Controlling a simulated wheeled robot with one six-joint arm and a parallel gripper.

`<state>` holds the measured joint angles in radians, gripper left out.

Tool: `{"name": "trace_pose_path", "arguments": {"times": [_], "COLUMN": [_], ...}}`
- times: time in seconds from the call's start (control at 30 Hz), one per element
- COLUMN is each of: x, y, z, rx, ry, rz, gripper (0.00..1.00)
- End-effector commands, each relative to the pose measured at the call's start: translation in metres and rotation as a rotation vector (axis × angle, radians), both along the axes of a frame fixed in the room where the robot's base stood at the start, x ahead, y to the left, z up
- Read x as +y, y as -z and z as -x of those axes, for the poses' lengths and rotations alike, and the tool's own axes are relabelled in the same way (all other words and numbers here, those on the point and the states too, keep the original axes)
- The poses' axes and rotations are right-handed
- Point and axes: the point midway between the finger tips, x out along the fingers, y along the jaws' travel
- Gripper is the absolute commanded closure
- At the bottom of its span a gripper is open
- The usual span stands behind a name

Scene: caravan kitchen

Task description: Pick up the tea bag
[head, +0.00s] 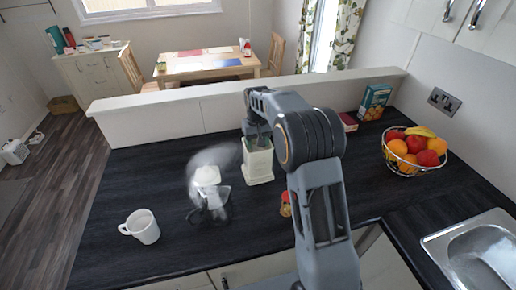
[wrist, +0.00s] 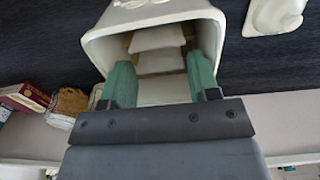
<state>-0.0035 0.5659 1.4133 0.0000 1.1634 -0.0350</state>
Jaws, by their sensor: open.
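Pale tea bags (wrist: 157,38) lie stacked inside an open cream canister (head: 258,165), which stands on the dark worktop. The canister's rim also shows in the wrist view (wrist: 97,42). My gripper (head: 257,137) is above the canister's mouth in the head view. In the wrist view its green fingers (wrist: 160,80) are apart and reach into the mouth, one on each side of the stack. I see no tea bag clamped between them. The canister's inside is hidden in the head view.
A clear, white-topped kettle-like vessel (head: 209,190) stands left of the canister, and a white mug (head: 146,229) stands further left. A small jar (head: 286,205) is close right. A fruit bowl (head: 412,170), boxes (head: 375,101) and a sink (head: 478,247) lie right. A raised ledge (head: 180,103) runs behind.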

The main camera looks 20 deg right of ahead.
Motion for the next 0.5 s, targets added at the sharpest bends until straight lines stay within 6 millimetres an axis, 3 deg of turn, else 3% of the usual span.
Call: {"name": "trace_pose_path", "arguments": {"times": [0.37, 0.5], "x": [0.0003, 0.0003], "y": [0.0114, 0.0113], "z": [0.0000, 0.0000], "rx": [-0.001, -0.001], "ry": [0.000, 0.000], "rz": [0.000, 0.000], "gripper": [0.45, 0.56]}}
